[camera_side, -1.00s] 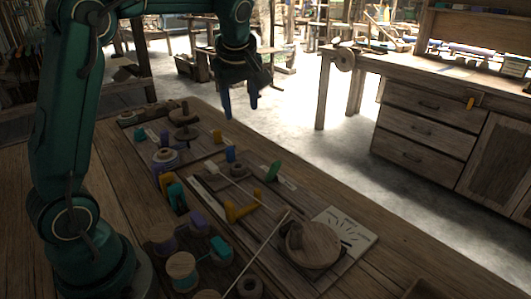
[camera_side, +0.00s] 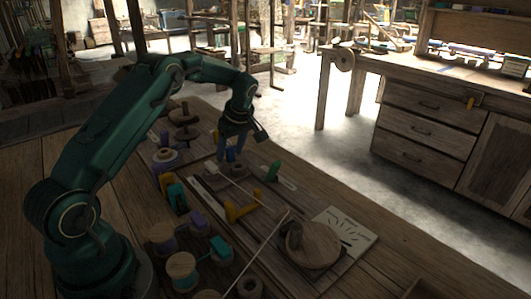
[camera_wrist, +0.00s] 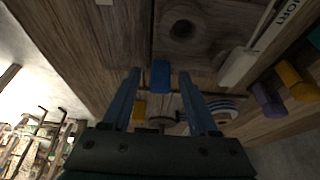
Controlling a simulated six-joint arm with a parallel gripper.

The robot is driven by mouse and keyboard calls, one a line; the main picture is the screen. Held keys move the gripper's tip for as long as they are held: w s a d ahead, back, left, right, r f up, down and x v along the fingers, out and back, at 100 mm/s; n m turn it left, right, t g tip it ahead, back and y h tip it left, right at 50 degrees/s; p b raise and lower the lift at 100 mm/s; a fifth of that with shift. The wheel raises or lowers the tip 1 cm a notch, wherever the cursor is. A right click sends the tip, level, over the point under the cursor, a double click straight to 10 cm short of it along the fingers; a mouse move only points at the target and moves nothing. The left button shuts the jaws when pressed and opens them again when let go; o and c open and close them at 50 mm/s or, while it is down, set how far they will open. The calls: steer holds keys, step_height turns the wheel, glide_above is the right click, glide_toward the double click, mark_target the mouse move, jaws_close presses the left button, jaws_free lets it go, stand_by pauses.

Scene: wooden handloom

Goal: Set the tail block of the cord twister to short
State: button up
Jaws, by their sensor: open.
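A blue upright grip (camera_wrist: 160,76) stands beside a wooden block with a round hole (camera_wrist: 182,29), which appears to be the tail block; I cannot tell how the two join. A pale strip (camera_wrist: 262,36) reading "SHORT" lies right of the block in the wrist view. My gripper (camera_wrist: 159,73) is open, with one blue finger on each side of the blue grip and a gap on both sides. In the side view, my gripper (camera_side: 231,158) is low over the twister's far end, its fingers largely hiding the blue grip. The block's exact setting is unclear.
A yellow peg (camera_wrist: 138,111) is close behind the blue grip. A green handle (camera_side: 273,171), a yellow handle (camera_side: 240,211) and a round wooden disc (camera_side: 312,246) stand nearer the camera. Spools (camera_side: 182,268) stand left of the twister.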

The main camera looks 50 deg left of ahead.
steer(key=shift+f, duration=0.2)
jaws_close()
steer(key=shift+r, duration=0.1)
stand_by(1.2)
